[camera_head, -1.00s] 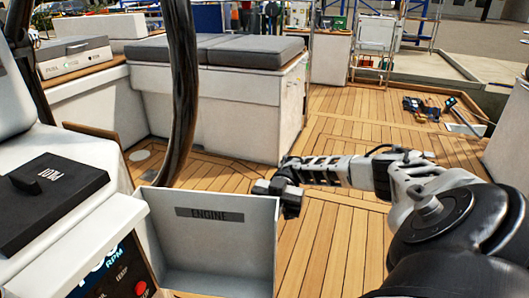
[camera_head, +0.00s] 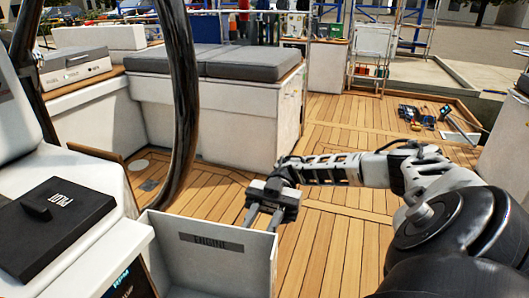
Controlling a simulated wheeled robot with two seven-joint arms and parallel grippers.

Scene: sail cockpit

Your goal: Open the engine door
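The engine door (camera_head: 190,262) is a white panel with a dark ENGINE label (camera_head: 211,244). It forms a box-like shape with a raised right side at the bottom of the view, beside the white console. Its lower part is cut off by the picture edge. My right gripper (camera_head: 262,220) comes in from the right, with its fingers pointing down at the panel's upper right corner. The two fingers are apart with nothing seen between them. I cannot tell whether they touch the panel. My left gripper is not in view.
A dark curved post (camera_head: 187,110) rises just behind the engine panel. A black PILOT-like lidded box (camera_head: 55,225) sits on the console at left. A grey-cushioned bench (camera_head: 225,62) stands behind. Wooden deck (camera_head: 340,235) is clear at right; tools (camera_head: 425,116) lie farther back.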

